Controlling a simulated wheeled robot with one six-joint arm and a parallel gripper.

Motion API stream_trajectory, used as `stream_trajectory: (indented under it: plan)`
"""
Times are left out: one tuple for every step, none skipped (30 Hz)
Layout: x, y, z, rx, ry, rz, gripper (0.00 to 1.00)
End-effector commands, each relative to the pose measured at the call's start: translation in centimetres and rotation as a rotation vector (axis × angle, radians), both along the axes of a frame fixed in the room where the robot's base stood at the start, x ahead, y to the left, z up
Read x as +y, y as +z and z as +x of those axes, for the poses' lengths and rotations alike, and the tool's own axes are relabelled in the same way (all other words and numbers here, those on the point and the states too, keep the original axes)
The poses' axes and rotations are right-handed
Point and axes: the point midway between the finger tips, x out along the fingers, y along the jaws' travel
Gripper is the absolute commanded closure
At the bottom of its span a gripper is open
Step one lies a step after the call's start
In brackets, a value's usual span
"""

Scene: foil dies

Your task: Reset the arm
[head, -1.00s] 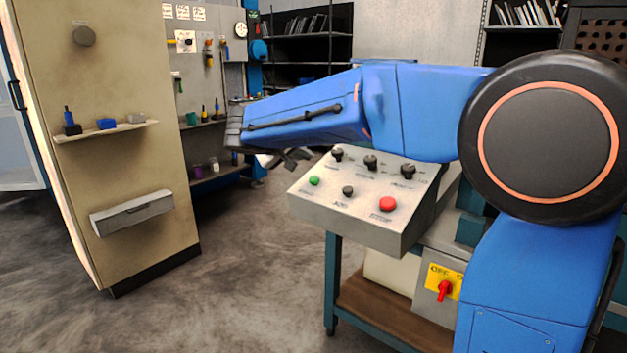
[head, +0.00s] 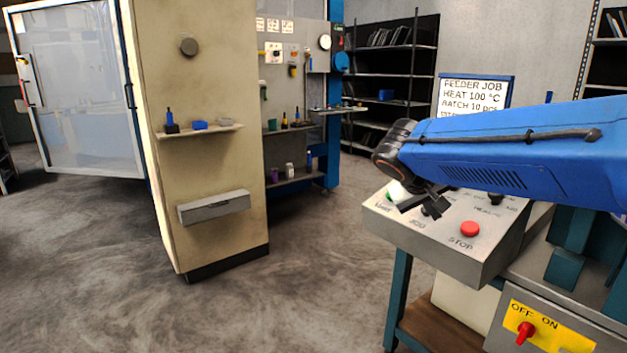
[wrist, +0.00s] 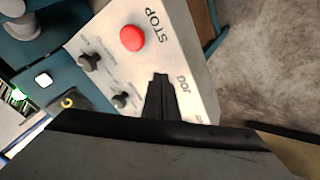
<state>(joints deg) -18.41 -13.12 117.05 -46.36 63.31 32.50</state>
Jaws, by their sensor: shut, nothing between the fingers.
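My blue arm reaches in from the right in the head view. My gripper (head: 425,205) hangs at its end, over the left part of the grey control panel (head: 465,248), and hides part of it. In the wrist view my gripper (wrist: 160,82) shows as dark fingers close together with nothing between them, in front of the JOG label. The red STOP button (head: 470,229) also shows in the wrist view (wrist: 133,38). I cannot tell whether the fingertips touch the panel.
A sign headed FEEDER JOB (head: 475,97) stands behind the panel. A red OFF/ON switch (head: 525,332) sits below it at the right. A beige cabinet wall (head: 205,95) with a small shelf (head: 200,131) stands at left. The floor (head: 310,250) between is clear.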

Motion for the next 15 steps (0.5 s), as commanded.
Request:
stream_trajectory:
  plan:
    - [-0.9, -0.6, -1.9, 0.016, -0.005, 0.029, 1.0]
    - [-1.2, -1.1, -3.0, 0.028, -0.004, 0.048, 1.0]
    - [-1.5, -1.8, -4.3, 0.044, -0.004, 0.071, 1.0]
    - [-1.8, -2.2, -5.3, 0.053, -0.004, 0.088, 1.0]
    - [-2.0, -2.7, -6.3, 0.064, -0.003, 0.106, 1.0]
    - [-2.2, -3.3, -7.5, 0.074, -0.002, 0.128, 1.0]
    - [-2.3, -3.7, -8.4, 0.083, 0.0, 0.145, 1.0]
    - [-2.4, -4.1, -9.3, 0.089, 0.001, 0.162, 1.0]
    - [-2.6, -4.8, -10.5, 0.099, 0.004, 0.185, 1.0]
    - [-2.7, -5.2, -11.4, 0.105, 0.004, 0.203, 1.0]
    - [-2.7, -5.7, -12.4, 0.112, 0.006, 0.222, 1.0]
    - [-2.7, -6.4, -13.7, 0.119, 0.009, 0.247, 1.0]
    - [-2.7, -6.9, -14.6, 0.124, 0.011, 0.267, 1.0]
    - [-2.7, -7.4, -15.6, 0.128, 0.015, 0.285, 1.0]
    - [-2.6, -8.1, -16.8, 0.132, 0.019, 0.313, 1.0]
